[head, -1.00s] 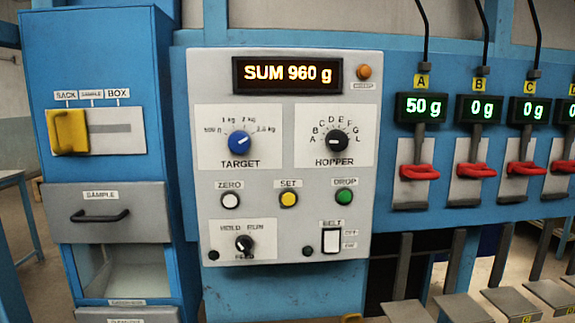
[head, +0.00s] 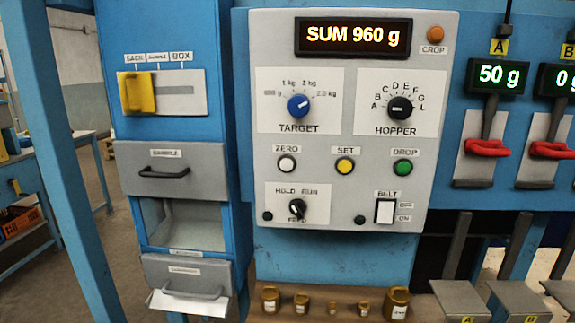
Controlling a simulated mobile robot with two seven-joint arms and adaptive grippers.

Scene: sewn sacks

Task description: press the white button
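The white button (head: 286,164) is a small round button under the ZERO label, on the left of the grey control panel (head: 330,245). It sits in a row with the yellow SET button (head: 345,165) and the green DROP button (head: 402,168). The display (head: 353,36) above reads SUM 960 g. The TARGET knob (head: 299,106) is blue and the HOPPER knob (head: 400,108) is black. A white BELT rocker switch (head: 385,211) is at the lower right of the panel. Neither of my grippers is in view.
A blue cabinet with a yellow slider (head: 137,92) and a SAMPLE drawer (head: 172,174) stands left of the panel. Several brass weights (head: 302,303) stand on a ledge below. Red levers (head: 487,148) are at the right. A blue post (head: 62,150) rises at the left.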

